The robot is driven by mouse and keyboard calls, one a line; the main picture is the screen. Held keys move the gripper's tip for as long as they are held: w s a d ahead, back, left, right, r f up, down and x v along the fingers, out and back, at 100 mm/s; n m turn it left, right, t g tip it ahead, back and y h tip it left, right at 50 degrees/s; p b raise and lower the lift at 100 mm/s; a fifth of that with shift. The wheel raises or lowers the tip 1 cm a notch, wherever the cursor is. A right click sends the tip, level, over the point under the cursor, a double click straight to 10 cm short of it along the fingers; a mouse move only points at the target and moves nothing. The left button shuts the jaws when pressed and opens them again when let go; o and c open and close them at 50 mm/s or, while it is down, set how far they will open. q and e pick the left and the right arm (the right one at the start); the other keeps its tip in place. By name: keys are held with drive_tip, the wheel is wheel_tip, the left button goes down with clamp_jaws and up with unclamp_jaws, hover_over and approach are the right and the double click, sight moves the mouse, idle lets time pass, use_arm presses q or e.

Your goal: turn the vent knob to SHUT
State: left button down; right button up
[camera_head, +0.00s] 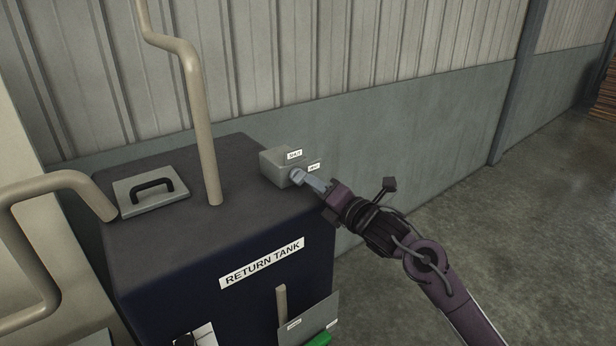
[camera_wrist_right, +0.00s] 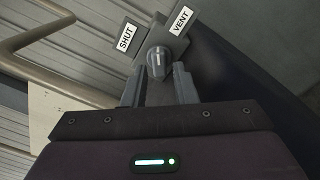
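The vent knob (camera_wrist_right: 159,61) is a round grey knob with a white pointer line, on a small grey box (camera_head: 274,167) atop the dark return tank (camera_head: 170,262). In the right wrist view its line points up the picture, between the SHUT label (camera_wrist_right: 127,37) and the VENT label (camera_wrist_right: 181,20), somewhat nearer VENT in angle. My right gripper (camera_head: 305,179) is at the knob; in the wrist view its fingers (camera_wrist_right: 158,74) are apart, one each side of the knob. I see no clear contact. My left gripper is not in view.
A hatch plate with a black handle (camera_head: 153,187) and an upright beige pipe (camera_head: 206,150) are on the tank left of the box. Another beige pipe (camera_head: 70,182) curves at the far left. The wall (camera_head: 400,140) is behind; the floor at right is clear.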

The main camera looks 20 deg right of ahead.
sight(309, 193)
drive_tip(key=shift+p+x, duration=0.5)
drive_tip(key=shift+x, duration=1.35)
drive_tip(key=shift+s, duration=0.1)
clamp_jaws()
